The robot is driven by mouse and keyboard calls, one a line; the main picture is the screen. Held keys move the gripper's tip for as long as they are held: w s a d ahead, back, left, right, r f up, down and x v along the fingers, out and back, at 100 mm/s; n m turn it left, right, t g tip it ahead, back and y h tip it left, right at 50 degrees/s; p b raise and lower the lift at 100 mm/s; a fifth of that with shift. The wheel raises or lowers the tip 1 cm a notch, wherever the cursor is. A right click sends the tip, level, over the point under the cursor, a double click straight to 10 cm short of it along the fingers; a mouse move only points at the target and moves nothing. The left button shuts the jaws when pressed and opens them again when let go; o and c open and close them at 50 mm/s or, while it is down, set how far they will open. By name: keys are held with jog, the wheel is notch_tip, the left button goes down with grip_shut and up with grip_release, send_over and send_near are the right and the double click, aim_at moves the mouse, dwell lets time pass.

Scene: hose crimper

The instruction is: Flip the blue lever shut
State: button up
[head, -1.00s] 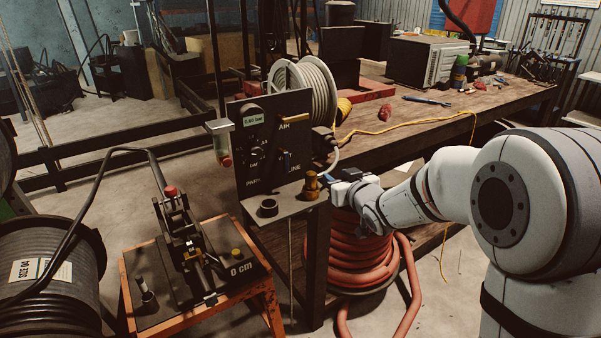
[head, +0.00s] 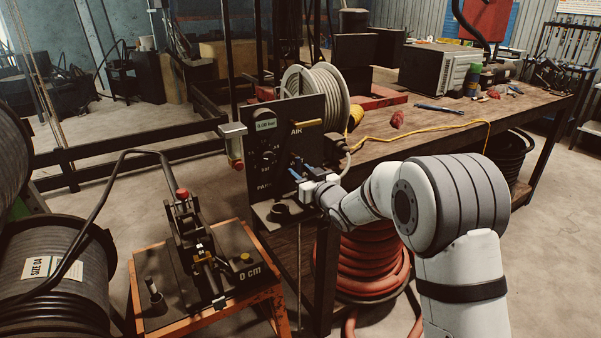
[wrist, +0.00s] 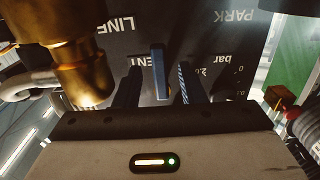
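The blue lever (wrist: 158,72) stands out from the dark control panel (head: 262,120). In the wrist view it lies between the two dark fingers of my gripper (wrist: 158,80), with a gap visible on each side. My gripper is open around the lever and does not visibly pinch it. In the head view my gripper (head: 304,178) is at the lower right of the panel face and partly hides the lever there. The panel labels LINE and PARK appear upside down in the wrist view; the label behind the lever is partly covered.
A brass fitting (wrist: 82,60) is close beside my left finger in the wrist view. A yellow handle (head: 308,123) projects from the panel above my gripper. The crimper on its orange stand (head: 178,322) is to the left. The workbench (head: 440,128) extends behind right.

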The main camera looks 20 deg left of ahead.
jog(key=shift+c, duration=0.4)
grip_shut()
jog(key=shift+a, duration=0.15)
jog(key=shift+w+f+b, duration=0.1)
jog(key=shift+f+b, duration=0.05)
jog(key=shift+b, duration=0.15)
